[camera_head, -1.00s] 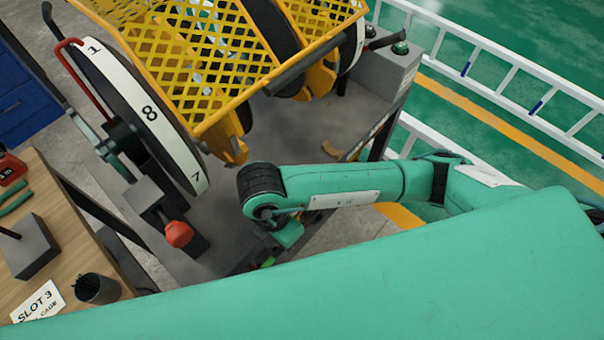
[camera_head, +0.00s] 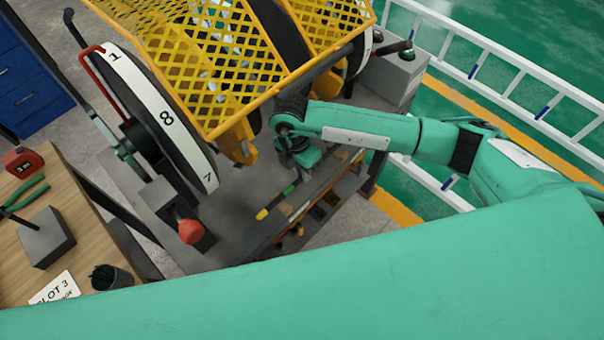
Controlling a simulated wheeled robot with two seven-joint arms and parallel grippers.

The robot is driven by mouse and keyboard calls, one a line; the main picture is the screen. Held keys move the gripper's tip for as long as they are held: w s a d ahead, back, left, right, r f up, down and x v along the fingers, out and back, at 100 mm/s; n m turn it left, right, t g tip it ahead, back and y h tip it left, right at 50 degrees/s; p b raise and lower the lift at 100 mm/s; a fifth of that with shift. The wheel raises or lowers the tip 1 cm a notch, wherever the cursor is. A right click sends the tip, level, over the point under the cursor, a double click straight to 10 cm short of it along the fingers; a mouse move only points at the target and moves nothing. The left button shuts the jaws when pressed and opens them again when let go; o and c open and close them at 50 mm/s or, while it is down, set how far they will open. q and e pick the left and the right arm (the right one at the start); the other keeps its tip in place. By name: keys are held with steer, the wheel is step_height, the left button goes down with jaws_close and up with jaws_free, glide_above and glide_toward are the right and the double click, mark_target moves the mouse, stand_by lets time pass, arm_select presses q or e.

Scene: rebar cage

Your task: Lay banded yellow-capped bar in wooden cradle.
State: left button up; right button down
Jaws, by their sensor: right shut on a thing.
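A dark bar with a yellow cap (camera_head: 262,214) and a green band (camera_head: 289,189) shows at the grey bench's near edge, slanting up and right under my right gripper. My right gripper (camera_head: 302,168) points down and is shut on this bar; its fingertips are partly hidden by its own wrist. A tan wooden piece (camera_head: 300,212), perhaps part of the cradle, shows beside the bar at the bench edge. I cannot tell whether the bar touches it. My left gripper is not in view.
A yellow mesh guard (camera_head: 215,70) and numbered wheel (camera_head: 170,125) stand close behind and left of my right gripper. A red knob (camera_head: 191,231) rises from the bench. Several bar ends (camera_head: 318,213) show below the bench edge. A wooden table (camera_head: 60,220) is at left.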

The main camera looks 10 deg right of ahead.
step_height(320, 180, down, 2)
steer(key=shift+s+f, duration=0.1)
steer(key=shift+f, duration=0.25)
steer(key=shift+f, duration=0.15)
steer(key=c, duration=1.4)
jaws_free()
steer(key=shift+s, duration=0.1)
